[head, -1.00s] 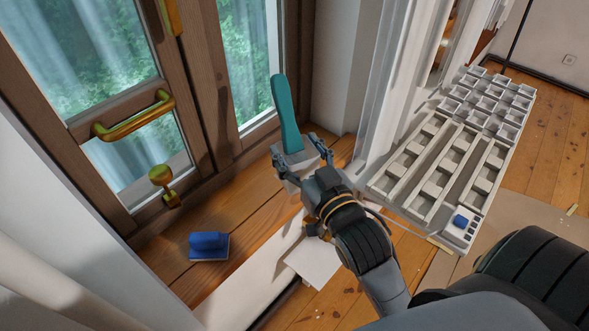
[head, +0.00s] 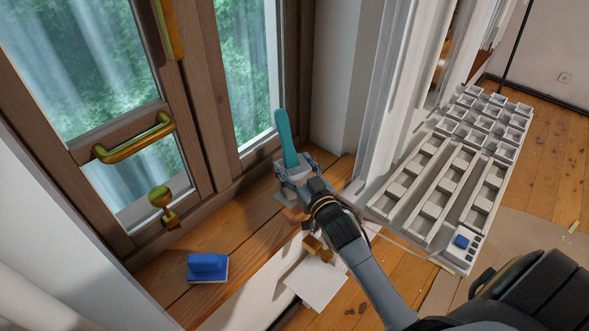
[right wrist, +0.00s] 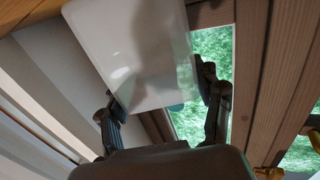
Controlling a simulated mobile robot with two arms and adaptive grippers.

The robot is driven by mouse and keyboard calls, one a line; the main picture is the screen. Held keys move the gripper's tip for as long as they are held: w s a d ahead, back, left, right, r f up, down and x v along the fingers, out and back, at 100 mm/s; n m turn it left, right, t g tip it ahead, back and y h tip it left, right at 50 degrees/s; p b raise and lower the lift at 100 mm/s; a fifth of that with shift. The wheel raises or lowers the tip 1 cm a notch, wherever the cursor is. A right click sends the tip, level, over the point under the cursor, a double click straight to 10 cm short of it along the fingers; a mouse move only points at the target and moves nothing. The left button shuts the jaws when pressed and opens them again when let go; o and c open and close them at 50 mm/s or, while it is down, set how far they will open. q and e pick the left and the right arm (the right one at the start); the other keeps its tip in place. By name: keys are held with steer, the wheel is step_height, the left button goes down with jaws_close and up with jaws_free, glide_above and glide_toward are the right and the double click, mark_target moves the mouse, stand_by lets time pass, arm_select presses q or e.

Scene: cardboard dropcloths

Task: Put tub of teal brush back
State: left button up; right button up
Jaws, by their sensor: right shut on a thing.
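The tub of teal brush is a small pale tub (head: 293,173) with a teal brush handle (head: 286,140) standing up out of it, leaning slightly left. My right gripper (head: 297,169) is shut on the tub, with a finger on either side, over the wooden window sill (head: 262,238). In the right wrist view the tub's smooth white wall (right wrist: 135,50) fills the space between the fingers. Whether the tub's base touches the sill I cannot tell. The brush's lower end is hidden in the tub. My left gripper is not in view.
A blue block-like thing (head: 208,267) lies on the sill at left. The window frame with brass handles (head: 135,139) stands behind. A white sheet (head: 317,283) lies below my right arm. A pale compartmented tray (head: 429,192) is at right, with a small blue item (head: 461,242).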

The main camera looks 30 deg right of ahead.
steer(key=shift+f, duration=0.6)
steer(key=o, duration=1.6)
steer(key=shift+f, duration=0.2)
steer(key=shift+o, duration=0.2)
steer(key=shift+r, duration=0.2)
steer(key=shift+s+f, duration=0.1)
steer(key=shift+s, duration=0.25)
steer(key=s, duration=1.1)
steer(key=shift+s+a+b, duration=0.15)
steer(key=shift+a+b, duration=0.1)
steer(key=shift+b, duration=0.2)
